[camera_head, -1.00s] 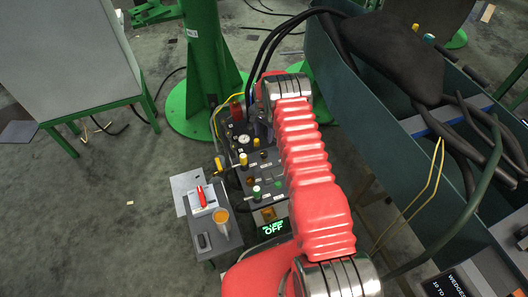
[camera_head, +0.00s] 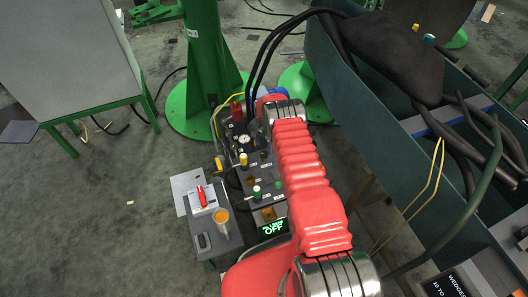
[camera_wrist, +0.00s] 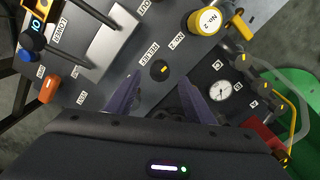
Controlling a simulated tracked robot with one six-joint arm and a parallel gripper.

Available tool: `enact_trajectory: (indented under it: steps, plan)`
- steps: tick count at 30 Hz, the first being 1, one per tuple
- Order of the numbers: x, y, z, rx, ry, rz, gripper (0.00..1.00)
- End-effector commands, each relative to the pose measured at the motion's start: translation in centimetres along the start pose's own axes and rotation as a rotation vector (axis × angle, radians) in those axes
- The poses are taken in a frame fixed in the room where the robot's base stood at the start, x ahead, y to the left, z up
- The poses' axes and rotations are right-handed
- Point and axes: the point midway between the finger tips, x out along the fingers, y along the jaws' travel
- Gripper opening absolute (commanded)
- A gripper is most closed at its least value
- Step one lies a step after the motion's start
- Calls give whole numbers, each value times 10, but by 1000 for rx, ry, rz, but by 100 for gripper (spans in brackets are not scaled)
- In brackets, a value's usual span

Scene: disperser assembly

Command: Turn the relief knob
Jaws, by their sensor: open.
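The relief knob (camera_wrist: 160,70) is a small round black knob with a yellow mark, beside a "RELIEF" label on the grey panel (camera_wrist: 85,92), in the wrist view. My gripper (camera_wrist: 160,98) has its two purple-grey fingers apart, one to each side below the knob in the picture. The knob shows in the gap ahead of them, and nothing is held. Whether the fingertips touch the panel, I cannot tell. In the head view my red arm covers the gripper and part of the panel.
A gauge (camera_wrist: 219,91) and a yellow-rimmed No. 2 knob (camera_wrist: 207,20) sit right of the relief knob. An orange knob (camera_wrist: 52,83) and black bars stand left.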

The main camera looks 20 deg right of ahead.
Motion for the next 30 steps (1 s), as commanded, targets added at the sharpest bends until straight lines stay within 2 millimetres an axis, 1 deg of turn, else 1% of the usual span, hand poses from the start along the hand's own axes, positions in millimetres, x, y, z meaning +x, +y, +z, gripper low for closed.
enact_trajectory:
  steps: [1,6,13,18,27,30]
  plan:
    - [6,0,0,0,-1,1,48]
    - [23,0,0,0,0,0,48]
    - [41,0,0,0,0,0,48]
    - [47,0,0,0,0,0,48]
    - [48,0,0,0,0,0,48]
    - [48,0,0,0,0,0,41]
